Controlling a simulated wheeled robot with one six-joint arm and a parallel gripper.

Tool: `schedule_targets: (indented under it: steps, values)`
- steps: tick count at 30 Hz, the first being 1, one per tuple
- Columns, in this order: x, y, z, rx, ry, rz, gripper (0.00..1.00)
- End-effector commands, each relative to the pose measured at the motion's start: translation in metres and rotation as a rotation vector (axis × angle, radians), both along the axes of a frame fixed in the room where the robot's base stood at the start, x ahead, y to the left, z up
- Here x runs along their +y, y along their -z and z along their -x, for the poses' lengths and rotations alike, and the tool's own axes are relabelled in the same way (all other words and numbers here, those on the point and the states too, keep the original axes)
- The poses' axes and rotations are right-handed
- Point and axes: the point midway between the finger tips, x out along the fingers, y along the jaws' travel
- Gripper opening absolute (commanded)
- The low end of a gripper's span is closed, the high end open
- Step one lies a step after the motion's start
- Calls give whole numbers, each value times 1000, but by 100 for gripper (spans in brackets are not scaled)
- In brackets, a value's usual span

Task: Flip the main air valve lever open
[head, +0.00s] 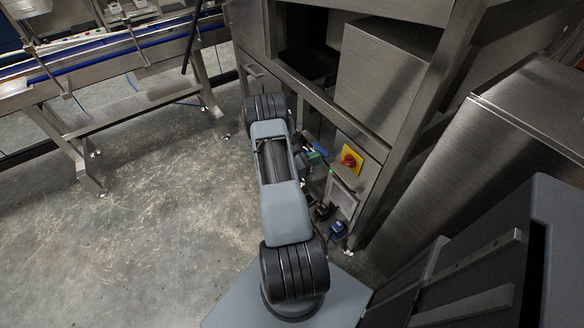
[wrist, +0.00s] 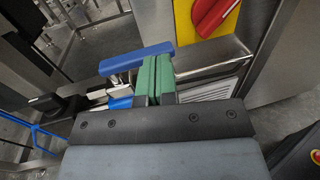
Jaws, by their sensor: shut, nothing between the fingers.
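The main air valve lever appears to be the blue bar (wrist: 120,64), which lies roughly level across the wrist view, its right end a little higher. My gripper (wrist: 155,60) has green fingers that are shut together and empty. The fingertips overlap the right part of the blue bar in the picture; I cannot tell whether they touch it. A smaller blue part (wrist: 120,103) shows below the bar, left of the fingers, beside bright metal fittings. In the head view my gripper (head: 315,157) is small, beside the machine frame, and my arm hides part of that area.
A red rotary switch (wrist: 213,14) on a yellow plate (wrist: 184,22) is close to the right of the fingers. The steel machine frame (head: 372,148) stands right of my arm. A conveyor (head: 120,45) is at the far left.

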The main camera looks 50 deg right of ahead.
Motion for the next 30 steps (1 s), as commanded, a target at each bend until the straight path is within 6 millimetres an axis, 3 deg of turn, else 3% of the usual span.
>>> schedule_targets:
  steps: [6,15,22,30]
  values:
    - [47,0,-21,4,-26,-1,0]
    - [98,0,-35,4,-18,0,0]
    - [117,0,-41,4,-16,0,0]
    - [121,1,-42,0,-15,-1,0]
